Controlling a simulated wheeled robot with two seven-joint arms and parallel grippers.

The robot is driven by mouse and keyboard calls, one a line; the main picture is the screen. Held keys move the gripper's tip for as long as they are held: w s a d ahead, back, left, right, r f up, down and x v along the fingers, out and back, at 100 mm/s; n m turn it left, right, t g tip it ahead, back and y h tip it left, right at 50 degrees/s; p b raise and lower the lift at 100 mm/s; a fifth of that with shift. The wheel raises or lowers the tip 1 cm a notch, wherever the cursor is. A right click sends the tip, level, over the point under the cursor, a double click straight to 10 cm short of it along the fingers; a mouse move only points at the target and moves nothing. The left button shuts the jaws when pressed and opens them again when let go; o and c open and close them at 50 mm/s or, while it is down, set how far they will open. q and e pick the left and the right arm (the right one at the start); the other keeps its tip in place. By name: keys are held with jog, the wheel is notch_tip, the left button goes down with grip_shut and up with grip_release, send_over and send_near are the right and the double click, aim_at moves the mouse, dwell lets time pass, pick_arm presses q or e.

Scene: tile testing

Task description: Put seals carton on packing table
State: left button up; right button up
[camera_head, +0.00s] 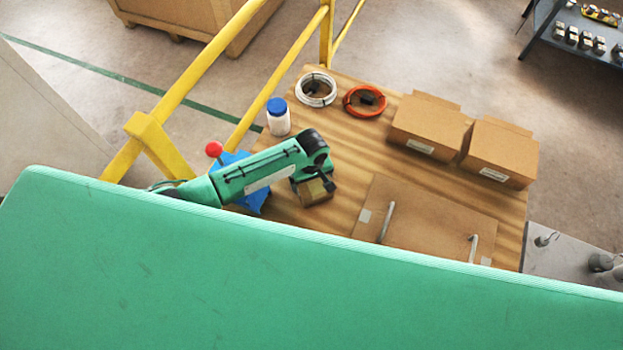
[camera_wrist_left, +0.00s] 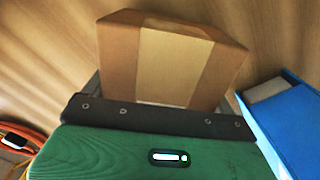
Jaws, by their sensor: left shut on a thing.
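A small brown carton (camera_head: 316,194) with a lighter tape band is in my left gripper (camera_head: 312,182), low over the wooden table (camera_head: 335,145). The wrist view shows the carton (camera_wrist_left: 125,55) between the fingers, with wood grain behind it. I cannot tell whether it touches the table, and no label on it is readable. My left arm comes in from the left across the table's near-left part. My right gripper is not in view.
A blue bin (camera_head: 250,200) is beside the arm. A white bottle (camera_head: 278,122), a white coil (camera_head: 316,90), an orange coil (camera_head: 365,101), two larger cartons (camera_head: 428,125) (camera_head: 502,152) and a flat brown panel with handles (camera_head: 425,215) are on the table. Yellow rails (camera_head: 205,65) stand left.

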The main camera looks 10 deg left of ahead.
pick_arm(q)
jog(key=shift+f, duration=0.1)
jog(key=o, duration=1)
jog(key=shift+o, duration=0.2)
notch_tip(320, 180, up, 11)
jog(key=shift+d+r+b, duration=0.1)
jog(key=shift+r+b, duration=0.1)
jog(key=shift+b, duration=0.3)
jog(key=shift+r, duration=0.4)
